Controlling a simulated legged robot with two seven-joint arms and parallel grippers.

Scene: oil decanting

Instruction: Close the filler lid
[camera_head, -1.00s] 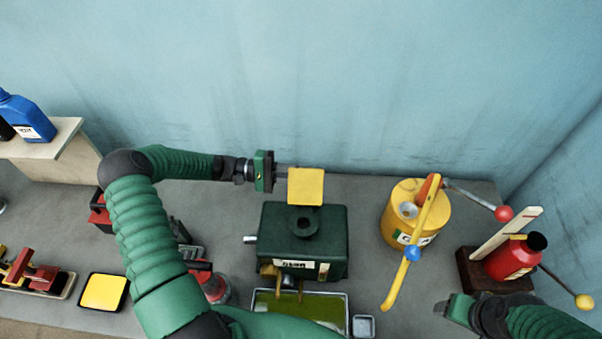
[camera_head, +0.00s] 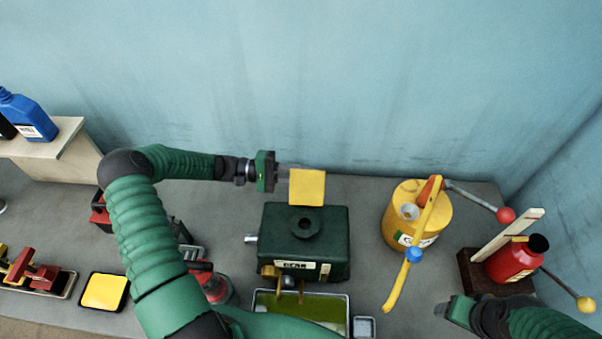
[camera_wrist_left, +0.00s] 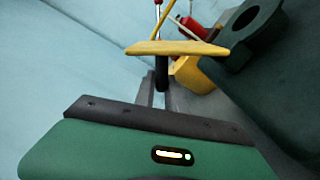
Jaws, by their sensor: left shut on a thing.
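The filler lid (camera_head: 307,187) is a yellow square plate, raised behind the dark green box (camera_head: 325,225). The round filler hole (camera_head: 304,226) in the box top is uncovered. The lid also shows nearly edge-on in the left wrist view (camera_wrist_left: 175,48), with the hole (camera_wrist_left: 245,20) beyond it to the right. My left gripper (camera_head: 285,171) comes in from the left and is shut on the lid at its left side. The exact contact is hard to make out. My right gripper (camera_head: 446,308) is at the lower right, away from the lid; its jaws are unclear.
A yellow can (camera_head: 400,228) with a lever pump stands right of the box. A red bottle (camera_head: 508,262) is farther right. A tray of yellow-green liquid (camera_head: 325,311) lies in front of the box. The wall (camera_head: 330,90) is close behind the lid.

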